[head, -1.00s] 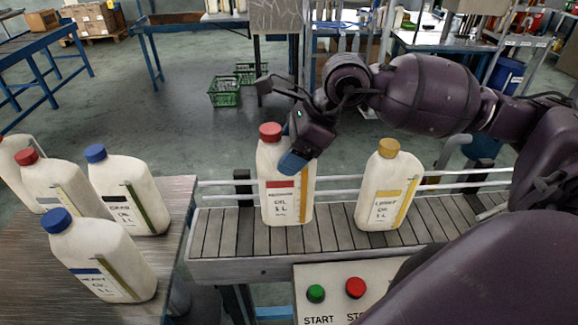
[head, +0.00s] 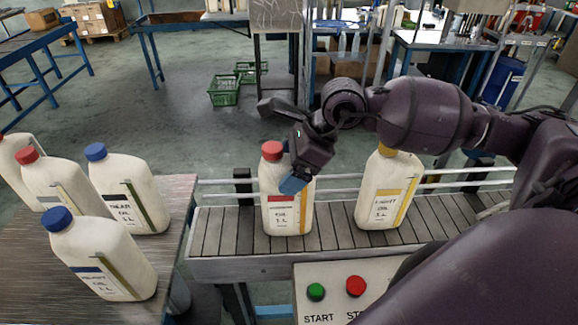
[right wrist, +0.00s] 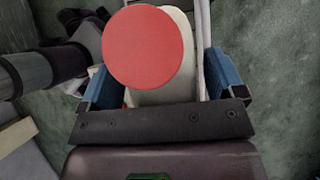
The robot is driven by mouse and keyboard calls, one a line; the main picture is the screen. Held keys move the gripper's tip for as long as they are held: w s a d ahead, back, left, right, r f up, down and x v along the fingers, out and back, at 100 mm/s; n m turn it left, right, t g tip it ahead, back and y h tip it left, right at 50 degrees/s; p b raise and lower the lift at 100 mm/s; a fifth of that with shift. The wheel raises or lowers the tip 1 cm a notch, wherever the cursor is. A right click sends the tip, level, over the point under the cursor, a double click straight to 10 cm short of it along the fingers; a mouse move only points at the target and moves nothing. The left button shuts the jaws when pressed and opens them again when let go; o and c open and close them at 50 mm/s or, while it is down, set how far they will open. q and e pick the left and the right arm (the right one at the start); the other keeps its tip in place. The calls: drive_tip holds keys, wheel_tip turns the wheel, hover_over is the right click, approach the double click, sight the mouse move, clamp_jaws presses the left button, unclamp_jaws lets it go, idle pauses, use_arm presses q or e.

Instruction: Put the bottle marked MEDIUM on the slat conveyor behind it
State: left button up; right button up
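The red-capped bottle with a red label band (head: 286,212), whose blurred label seems to read MEDIUM, is upright at the slat conveyor (head: 228,235), at its left part. I cannot tell whether its base touches the slats. My right gripper (head: 293,184) is at its upper body from behind and right, with a blue finger against it. My left gripper is out of view.
A yellow-capped bottle (head: 386,195) stands on the conveyor to the right, below my right arm. Several white bottles with red or blue caps, including a blue-capped one (head: 100,255), stand on the left table (head: 30,290). A START/STOP panel (head: 335,275) is in front. Rails run behind the conveyor.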

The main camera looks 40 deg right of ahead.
drive_tip(key=v, duration=1.2)
idle(0.3)
drive_tip(key=shift+r, duration=0.1)
